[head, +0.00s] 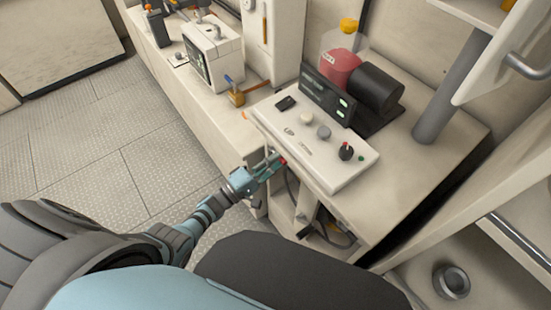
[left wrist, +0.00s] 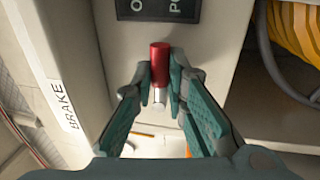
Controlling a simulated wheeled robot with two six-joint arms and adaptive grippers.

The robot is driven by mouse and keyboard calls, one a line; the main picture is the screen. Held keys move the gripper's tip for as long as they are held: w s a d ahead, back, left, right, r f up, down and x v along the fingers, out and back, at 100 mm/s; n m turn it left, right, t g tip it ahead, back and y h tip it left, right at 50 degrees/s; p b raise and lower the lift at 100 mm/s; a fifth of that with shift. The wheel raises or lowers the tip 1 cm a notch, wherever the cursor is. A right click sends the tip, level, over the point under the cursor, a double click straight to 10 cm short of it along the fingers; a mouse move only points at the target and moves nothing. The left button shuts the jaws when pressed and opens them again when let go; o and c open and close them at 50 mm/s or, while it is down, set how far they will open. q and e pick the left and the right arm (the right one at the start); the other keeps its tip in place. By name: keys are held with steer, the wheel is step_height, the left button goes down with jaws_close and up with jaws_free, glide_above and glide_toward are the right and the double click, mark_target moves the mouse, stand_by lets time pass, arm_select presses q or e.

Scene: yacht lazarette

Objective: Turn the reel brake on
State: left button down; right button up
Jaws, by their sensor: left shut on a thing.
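The brake lever is a silver stem with a red cap (left wrist: 160,62) in the middle of the left wrist view. A white strip marked BRAKE (left wrist: 60,105) is to its left, and a dark plate with partly cut-off white letters (left wrist: 158,10) is above it. My left gripper (left wrist: 163,88) is shut on the lever, with a finger on each side just below the cap. In the head view my left gripper (head: 278,163) is at the cabinet front below the control panel, where a bit of the red cap (head: 284,160) shows. My right gripper is out of view.
A yellow coiled hose (left wrist: 297,40) and a dark cable (left wrist: 270,65) are to the right of the lever. The white control panel (head: 330,168) with knobs lies on the bench above. The floor (head: 110,150) at left is clear.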

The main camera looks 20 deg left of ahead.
arm_select(q)
steer(key=c, duration=1.6)
jaws_free()
steer(key=shift+s, duration=0.1)
steer(key=v, duration=1.2)
steer(key=shift+f, duration=0.1)
